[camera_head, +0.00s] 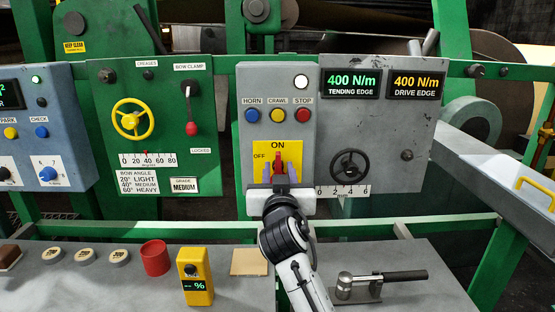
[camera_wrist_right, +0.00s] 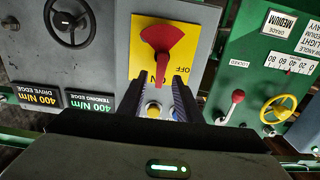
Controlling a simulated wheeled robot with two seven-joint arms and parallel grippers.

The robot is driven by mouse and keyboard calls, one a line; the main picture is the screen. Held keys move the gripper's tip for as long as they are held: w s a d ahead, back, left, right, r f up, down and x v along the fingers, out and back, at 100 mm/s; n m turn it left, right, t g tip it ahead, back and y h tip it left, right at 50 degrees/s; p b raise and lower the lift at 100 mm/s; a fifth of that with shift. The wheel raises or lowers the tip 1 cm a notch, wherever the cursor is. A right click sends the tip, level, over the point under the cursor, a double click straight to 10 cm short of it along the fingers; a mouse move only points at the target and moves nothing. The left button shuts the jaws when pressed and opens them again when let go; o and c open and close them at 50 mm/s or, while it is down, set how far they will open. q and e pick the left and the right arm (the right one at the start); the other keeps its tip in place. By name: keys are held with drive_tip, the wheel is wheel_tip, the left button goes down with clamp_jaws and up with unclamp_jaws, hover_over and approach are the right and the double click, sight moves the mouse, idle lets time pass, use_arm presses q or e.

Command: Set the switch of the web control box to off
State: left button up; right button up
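The web control box (camera_head: 245,140) is the grey panel with HORN, CRAWL and STOP buttons. Its red switch (camera_head: 279,173) sits on a yellow plate (camera_head: 262,148) marked ON at the top and OFF at the left. The switch handle points up toward ON. In the right wrist view, which is upside down, the red switch (camera_wrist_right: 162,42) has its narrow end toward the ON label. My right gripper (camera_head: 279,178) is in front of the plate. Its fingers (camera_wrist_right: 160,85) are apart, with the handle's tip between or just beyond them; contact cannot be told. My left gripper is not in view.
A black handwheel (camera_head: 350,166) is right of the switch. The green panel (camera_head: 108,95) on the left has a yellow wheel (camera_head: 132,119) and a red-knobbed lever (camera_head: 192,128). Below, a grey bench (camera_head: 120,290) holds a red cylinder (camera_head: 155,258) and a yellow meter (camera_head: 195,275).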

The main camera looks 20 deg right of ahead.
sight(278, 164)
drive_tip(key=shift+x, duration=2.55)
clamp_jaws()
